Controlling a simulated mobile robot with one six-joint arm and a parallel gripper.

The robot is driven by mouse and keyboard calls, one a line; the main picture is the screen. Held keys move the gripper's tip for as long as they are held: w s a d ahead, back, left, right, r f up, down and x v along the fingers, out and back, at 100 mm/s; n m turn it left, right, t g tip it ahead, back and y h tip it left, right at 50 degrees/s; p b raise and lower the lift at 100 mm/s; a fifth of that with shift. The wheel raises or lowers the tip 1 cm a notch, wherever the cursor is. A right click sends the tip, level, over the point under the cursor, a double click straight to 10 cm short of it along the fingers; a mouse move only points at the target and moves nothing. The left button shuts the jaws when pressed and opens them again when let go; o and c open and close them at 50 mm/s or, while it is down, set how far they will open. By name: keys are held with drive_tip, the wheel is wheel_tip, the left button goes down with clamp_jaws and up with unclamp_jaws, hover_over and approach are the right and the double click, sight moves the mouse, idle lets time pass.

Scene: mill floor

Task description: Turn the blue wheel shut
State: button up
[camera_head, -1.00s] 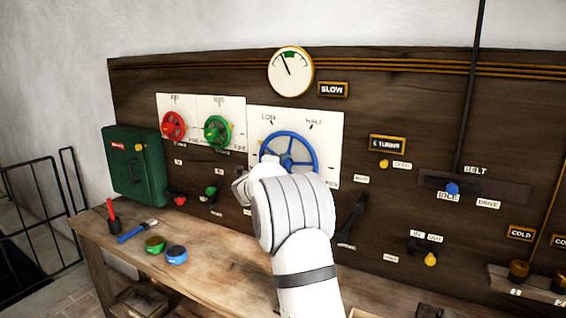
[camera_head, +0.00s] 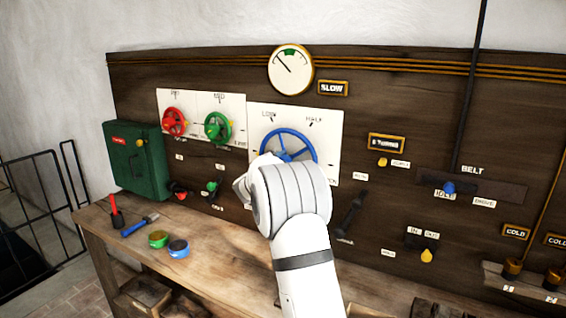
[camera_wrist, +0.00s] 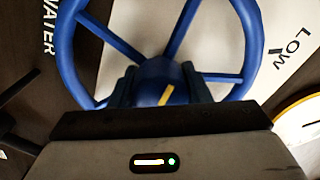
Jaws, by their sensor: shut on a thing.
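The blue wheel (camera_head: 288,132) is mounted on a white plate (camera_head: 325,150) on the dark wooden panel. The plate has LOW and HALF marks above the wheel. My arm hides the lower part of the wheel in the head view. In the wrist view, the wheel's blue hub (camera_wrist: 152,74) has a short yellow mark and thin spokes running out to the rim. My gripper (camera_wrist: 160,88) is shut on the hub, one dark finger on each side. The fingers are hidden in the head view.
Red (camera_head: 173,122) and green (camera_head: 217,128) wheels are left of the blue one. A round gauge (camera_head: 291,70) is above, by a SLOW sign. A green box (camera_head: 136,160) hangs at left. Tools and two tins lie on the bench (camera_head: 120,235). Levers fill the panel's right side.

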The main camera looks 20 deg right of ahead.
drive_tip(key=shift+r, duration=0.3)
drive_tip(key=o, duration=0.6)
drive_tip(key=shift+c, duration=0.2)
drive_tip(key=o, duration=0.4)
drive_tip(key=shift+f, duration=0.2)
drive_tip(key=shift+o, duration=0.2)
drive_tip(key=shift+f, duration=0.1)
drive_tip(key=b+v, duration=0.2)
drive_tip(key=v, duration=0.5)
drive_tip(key=shift+s+a, duration=0.25)
drive_tip(key=shift+a, duration=0.05)
